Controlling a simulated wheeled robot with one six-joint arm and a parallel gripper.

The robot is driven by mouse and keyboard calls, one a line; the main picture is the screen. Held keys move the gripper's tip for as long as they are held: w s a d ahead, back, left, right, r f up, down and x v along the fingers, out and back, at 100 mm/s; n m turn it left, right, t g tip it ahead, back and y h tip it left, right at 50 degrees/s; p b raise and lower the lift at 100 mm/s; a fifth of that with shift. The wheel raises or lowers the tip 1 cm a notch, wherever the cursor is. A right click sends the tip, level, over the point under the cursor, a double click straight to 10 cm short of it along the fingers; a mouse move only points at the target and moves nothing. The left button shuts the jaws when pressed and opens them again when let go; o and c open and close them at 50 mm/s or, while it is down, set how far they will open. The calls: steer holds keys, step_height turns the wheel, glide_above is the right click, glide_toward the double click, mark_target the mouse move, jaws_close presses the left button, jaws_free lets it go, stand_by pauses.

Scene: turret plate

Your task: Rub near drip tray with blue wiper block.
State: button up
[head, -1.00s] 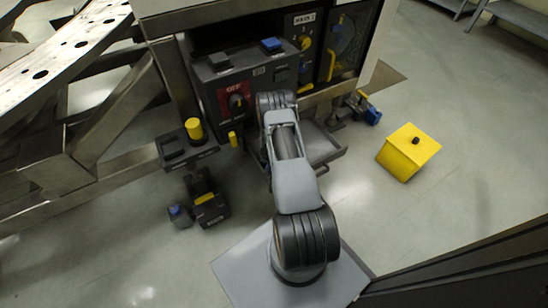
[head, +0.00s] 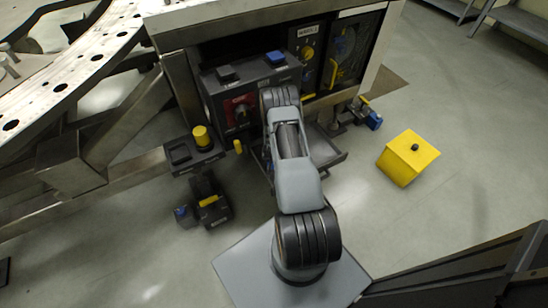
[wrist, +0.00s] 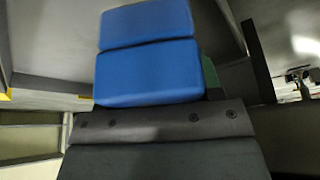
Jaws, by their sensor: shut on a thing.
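The blue wiper block (wrist: 150,70) fills the upper middle of the wrist view, with a seam across it. My gripper (wrist: 158,122) shows there as a dark bar with screws right below the block, shut on it. In the head view my arm hides the gripper and the held block. A grey, shallow drip tray (head: 328,152) sticks out low at the front of the machine, partly behind my arm. Whether the block touches the tray cannot be told.
A control panel with a red dial plate (head: 240,112) stands behind my arm, with a blue piece (head: 276,58) on top. A dark holder with a yellow cylinder (head: 202,137) is to the left. A yellow box (head: 408,158) stands on the right floor, with clear floor around it.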

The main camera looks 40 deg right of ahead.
stand_by(0.3)
steer(key=shift+r+p, duration=1.25)
steer(key=shift+r, duration=0.35)
steer(key=shift+f, duration=0.1)
